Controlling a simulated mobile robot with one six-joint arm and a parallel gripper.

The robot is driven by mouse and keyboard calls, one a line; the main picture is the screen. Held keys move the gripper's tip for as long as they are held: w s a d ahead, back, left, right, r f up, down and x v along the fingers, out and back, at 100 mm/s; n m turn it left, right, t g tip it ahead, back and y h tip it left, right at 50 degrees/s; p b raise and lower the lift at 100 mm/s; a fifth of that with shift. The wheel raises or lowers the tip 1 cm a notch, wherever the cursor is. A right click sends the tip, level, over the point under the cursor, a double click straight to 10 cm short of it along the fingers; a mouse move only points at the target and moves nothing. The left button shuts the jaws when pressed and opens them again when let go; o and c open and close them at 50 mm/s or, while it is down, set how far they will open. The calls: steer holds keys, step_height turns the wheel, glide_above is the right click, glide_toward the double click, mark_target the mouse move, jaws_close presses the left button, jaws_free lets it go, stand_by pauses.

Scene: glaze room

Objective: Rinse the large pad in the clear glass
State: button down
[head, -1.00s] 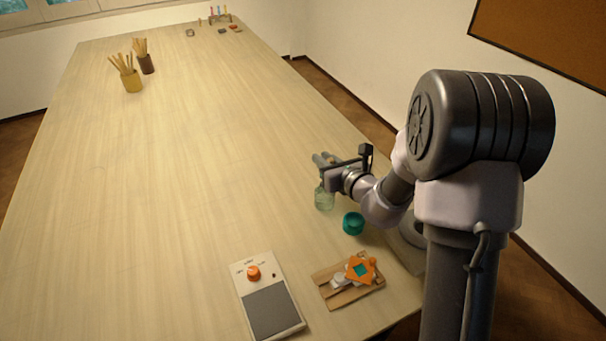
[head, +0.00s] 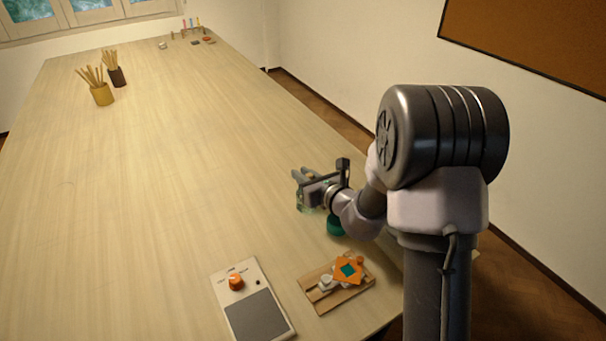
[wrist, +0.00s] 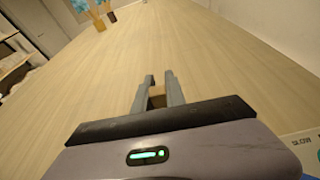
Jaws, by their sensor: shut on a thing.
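My gripper (head: 300,175) is shut on a small tan-brown thing (wrist: 157,91), seen between the fingers in the wrist view. Its lower part is hidden, so I cannot tell whether a pad is on it. The clear, greenish glass (head: 302,206) stands on the table just below my gripper in the head view, partly covered by it. I cannot tell whether the held thing reaches into the glass. The glass does not show in the wrist view.
A teal round pot (head: 335,227) stands beside the glass, partly behind my arm. Nearer are a wooden rack (head: 318,298) with white and orange pieces and a box with an orange knob (head: 237,282). Brush pots (head: 102,95) stand far left. The table's middle is clear.

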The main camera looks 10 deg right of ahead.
steer(key=shift+f+b, duration=0.8)
steer(key=shift+f, duration=0.15)
steer(key=shift+r, duration=0.15)
steer(key=shift+d+r+p, duration=0.15)
steer(key=shift+r+p, duration=0.1)
steer(key=shift+p, duration=0.15)
steer(key=shift+a+f+b, duration=0.25)
steer(key=shift+f+b, duration=0.35)
steer(key=shift+b, duration=0.05)
steer(key=shift+d+r+p, duration=0.1)
steer(key=shift+r+p, duration=0.2)
steer(key=shift+r+p, duration=1.65)
steer(key=shift+r, duration=0.35)
